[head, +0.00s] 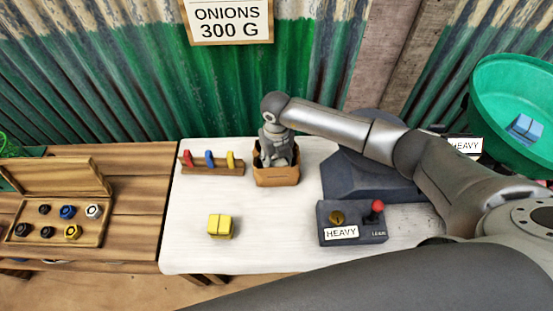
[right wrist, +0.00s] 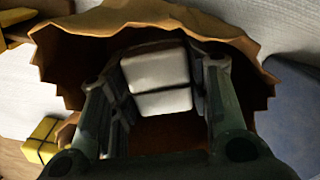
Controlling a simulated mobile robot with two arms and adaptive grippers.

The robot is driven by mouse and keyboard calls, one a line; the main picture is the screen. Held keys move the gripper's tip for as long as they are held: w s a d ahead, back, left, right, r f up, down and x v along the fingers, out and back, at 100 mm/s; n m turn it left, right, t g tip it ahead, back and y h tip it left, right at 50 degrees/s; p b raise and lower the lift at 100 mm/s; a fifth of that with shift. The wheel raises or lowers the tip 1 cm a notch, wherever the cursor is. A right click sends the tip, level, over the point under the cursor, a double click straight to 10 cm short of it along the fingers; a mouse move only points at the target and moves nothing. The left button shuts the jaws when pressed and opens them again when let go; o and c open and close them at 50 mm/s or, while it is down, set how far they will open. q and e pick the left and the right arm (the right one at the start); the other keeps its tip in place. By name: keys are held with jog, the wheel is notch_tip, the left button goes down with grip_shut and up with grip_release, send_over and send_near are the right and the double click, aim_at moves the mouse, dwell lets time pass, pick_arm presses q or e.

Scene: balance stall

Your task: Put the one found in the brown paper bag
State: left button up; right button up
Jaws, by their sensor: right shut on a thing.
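The brown paper bag (head: 276,177) stands open on the white table, behind the yellow parcel. My right gripper (head: 278,158) reaches down into its mouth. In the right wrist view the bag's jagged rim (right wrist: 160,13) surrounds the fingers. My right gripper (right wrist: 157,95) is shut on a white parcel (right wrist: 157,72), which is inside the bag's mouth. Whether the parcel touches the bag's bottom is hidden. A yellow parcel (head: 220,227) lies on the table, and a blue parcel (head: 524,128) lies in the green pan (head: 485,120). My left gripper is not in view.
A wooden rack (head: 211,169) with red, blue and yellow pieces stands left of the bag. A dark control box (head: 352,225) with a red-knobbed lever and a HEAVY label stands at right front. An open wooden case (head: 62,187) of knobs lies at left. A sign (head: 228,20) reads ONIONS 300 G.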

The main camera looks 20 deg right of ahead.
aim_at(277, 159)
jog(key=shift+f, duration=0.25)
jog(key=shift+f, duration=0.15)
jog(key=o, duration=1.1)
jog(key=shift+o, duration=0.2)
jog(key=shift+r, duration=0.2)
notch_tip(277, 159, up, 12)
jog(key=b, duration=0.1)
jog(key=shift+b, duration=0.35)
